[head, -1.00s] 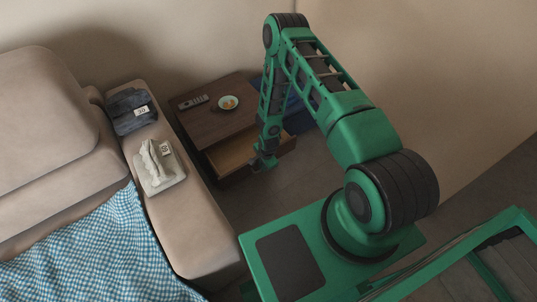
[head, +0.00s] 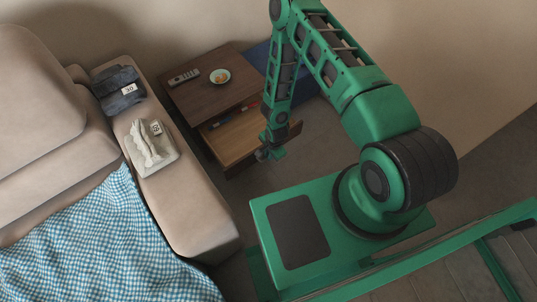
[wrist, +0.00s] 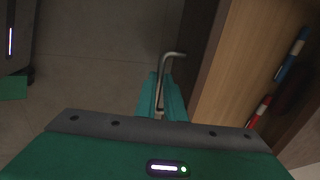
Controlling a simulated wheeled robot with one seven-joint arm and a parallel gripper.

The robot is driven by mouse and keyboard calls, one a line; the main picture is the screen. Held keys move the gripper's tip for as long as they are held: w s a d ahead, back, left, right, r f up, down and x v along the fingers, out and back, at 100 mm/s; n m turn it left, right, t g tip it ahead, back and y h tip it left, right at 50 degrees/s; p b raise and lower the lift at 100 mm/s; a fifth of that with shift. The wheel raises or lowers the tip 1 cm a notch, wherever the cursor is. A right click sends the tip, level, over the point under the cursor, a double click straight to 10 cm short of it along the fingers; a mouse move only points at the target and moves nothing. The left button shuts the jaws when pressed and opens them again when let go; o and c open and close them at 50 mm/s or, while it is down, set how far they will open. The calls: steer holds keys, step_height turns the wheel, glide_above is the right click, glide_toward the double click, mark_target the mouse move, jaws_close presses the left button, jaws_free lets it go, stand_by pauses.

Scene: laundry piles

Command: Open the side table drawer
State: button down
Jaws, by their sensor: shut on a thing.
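The dark brown side table (head: 200,100) stands beyond the sofa arm. Its drawer (head: 240,137) is pulled out, with the light wood inside showing. Red and blue items lie inside towards the back. In the wrist view the drawer (wrist: 228,70) is at the right, its dark front edge beside my fingers. My gripper (head: 268,153) is at the drawer front in the head view. In the wrist view my gripper (wrist: 161,98) is shut on the bent metal handle (wrist: 172,55), whose far end shows beyond the fingertips.
A remote (head: 184,77) and a small bowl (head: 220,76) with orange contents sit on the tabletop. The sofa arm (head: 195,205) runs left of the table, bearing folded jeans (head: 117,88) and a pale garment (head: 150,150). Bare floor lies in front of the drawer.

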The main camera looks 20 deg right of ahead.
steer(key=c, duration=1.8)
jaws_free()
steer(key=shift+c, duration=0.2)
step_height(320, 180, up, 11)
steer(key=s, duration=0.1)
steer(key=shift+s+d+f, duration=0.2)
steer(key=shift+s+d, duration=0.15)
steer(key=w+d+r+n+h, duration=0.1)
steer(key=w+d+r+n, duration=0.1)
steer(key=d+r, duration=0.65)
steer(key=w+d+r+n+h, duration=0.15)
steer(key=d+r, duration=0.35)
steer(key=r, duration=0.7)
steer(key=s+d+r+n+g, duration=0.1)
steer(key=s+d+r, duration=0.25)
steer(key=r, duration=0.45)
steer(key=s+d+r, duration=0.3)
steer(key=d+r, duration=0.1)
steer(key=r, duration=0.3)
steer(key=s+r+n+y, duration=0.2)
steer(key=s+r+n, duration=0.1)
steer(key=s+r, duration=1.2)
steer(key=s, duration=0.5)
steer(key=shift+r+g, duration=0.4)
